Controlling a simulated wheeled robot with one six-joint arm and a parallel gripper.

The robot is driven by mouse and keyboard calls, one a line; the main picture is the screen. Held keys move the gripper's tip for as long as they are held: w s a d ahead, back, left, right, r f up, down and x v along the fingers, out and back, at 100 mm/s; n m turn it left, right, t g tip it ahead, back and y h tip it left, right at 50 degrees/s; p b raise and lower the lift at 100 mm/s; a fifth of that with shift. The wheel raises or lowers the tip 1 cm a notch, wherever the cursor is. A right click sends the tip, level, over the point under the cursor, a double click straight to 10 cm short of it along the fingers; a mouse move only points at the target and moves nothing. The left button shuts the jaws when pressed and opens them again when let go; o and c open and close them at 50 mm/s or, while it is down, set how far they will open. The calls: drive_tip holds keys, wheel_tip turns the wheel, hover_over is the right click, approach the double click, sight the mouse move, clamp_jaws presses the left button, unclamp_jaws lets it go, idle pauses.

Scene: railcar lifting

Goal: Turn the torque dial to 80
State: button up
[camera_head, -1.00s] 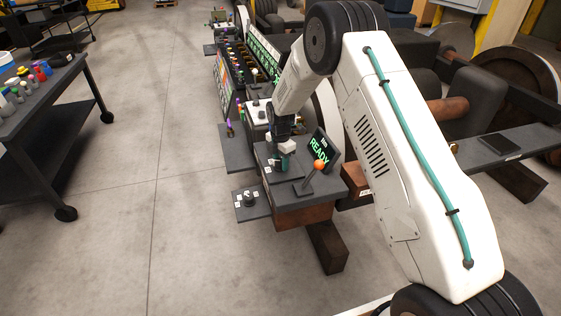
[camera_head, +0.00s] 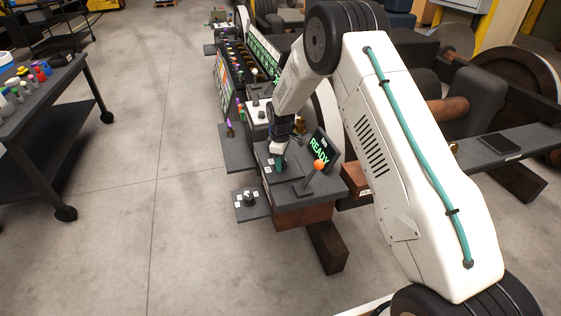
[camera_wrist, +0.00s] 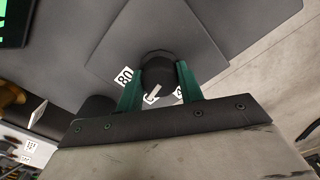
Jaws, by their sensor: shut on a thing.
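The torque dial (camera_wrist: 158,72) is a round black knob with a white pointer line, on a dark plate. In the wrist view, my gripper (camera_wrist: 159,82) has its two teal fingers shut on opposite sides of the knob. The pointer is directed toward the lower left, near a partly hidden white label at the plate's lower edge. A white label reading 80 (camera_wrist: 123,77) lies left of the knob. In the head view my gripper (camera_head: 279,163) is down at the console top, and the knob there is mostly hidden by it.
A screen reading READY (camera_head: 319,149) and an orange-topped lever (camera_head: 318,166) stand right of my gripper. Another dark knob with white labels (camera_head: 249,198) sits on a lower plate in front. A black cart (camera_head: 45,130) stands at the left, with open floor between.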

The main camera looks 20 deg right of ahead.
drive_tip(key=m, duration=0.5)
drive_tip(key=shift+m, duration=2.5)
drive_tip(key=shift+w, duration=0.1)
drive_tip(key=shift+r, duration=0.1)
drive_tip(key=o, duration=1)
wheel_tip(320, 180, up, 8)
drive_tip(key=shift+d+f, duration=0.1)
drive_tip(key=shift+f, duration=0.05)
